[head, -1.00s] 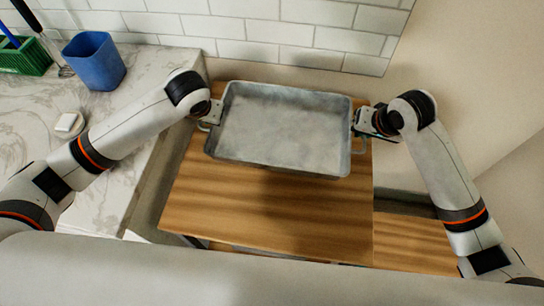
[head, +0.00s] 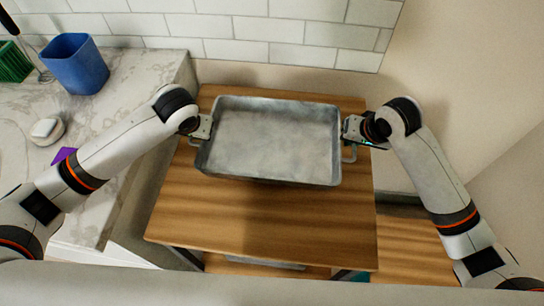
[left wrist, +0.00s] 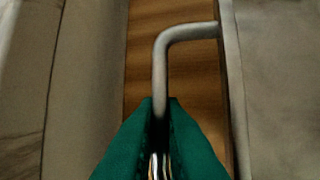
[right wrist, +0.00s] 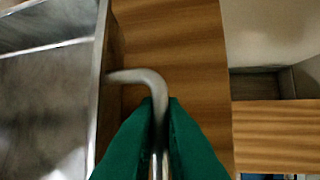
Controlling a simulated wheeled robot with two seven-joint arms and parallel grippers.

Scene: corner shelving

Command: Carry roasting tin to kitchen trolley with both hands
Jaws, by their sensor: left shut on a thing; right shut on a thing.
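The grey metal roasting tin (head: 270,145) is over the wooden top of the kitchen trolley (head: 265,225), toward its back. I cannot tell whether it touches the top. My left gripper (head: 200,130) is at the tin's left side, and the left wrist view shows its green fingers (left wrist: 160,125) shut on the left handle (left wrist: 180,38). My right gripper (head: 352,133) is at the right side, and the right wrist view shows its fingers (right wrist: 158,125) shut on the right handle (right wrist: 135,76). The tin looks empty and about level.
A marble counter (head: 85,190) lies left of the trolley, with a blue container (head: 73,65), a green rack (head: 14,62) and a small white thing (head: 45,129). A tiled wall (head: 270,40) stands behind. The trolley top's front part is clear.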

